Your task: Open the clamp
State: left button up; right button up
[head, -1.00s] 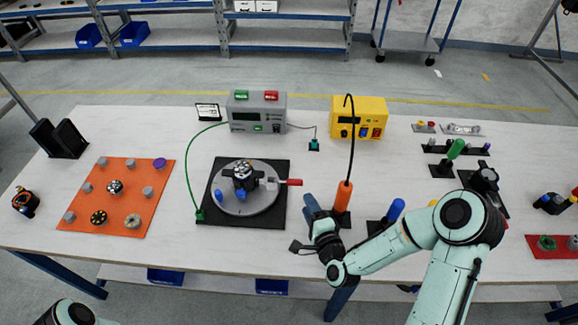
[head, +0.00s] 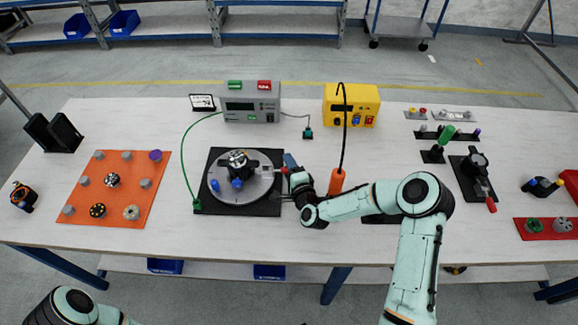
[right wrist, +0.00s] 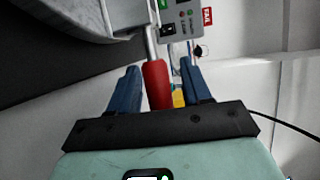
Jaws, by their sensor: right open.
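The clamp (head: 266,169) sits at the right side of a round grey turntable (head: 256,190) on a black base plate. Its red handle (right wrist: 156,84) points out towards my right gripper, with a metal rod behind it in the right wrist view. My right gripper (head: 288,164) is at the handle. In the right wrist view, its two blue fingers (right wrist: 161,70) are spread on either side of the handle, with gaps visible on both sides. A black part (head: 238,160) with blue pieces stands on the turntable. My left gripper is out of view.
A grey control box (head: 252,106) and a yellow box (head: 350,108) stand behind. An orange tool (head: 337,181) on a black cable hangs just right of my right gripper. An orange mat (head: 118,188) with several parts lies left.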

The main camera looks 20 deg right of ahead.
jog(key=shift+c, duration=0.3)
grip_shut()
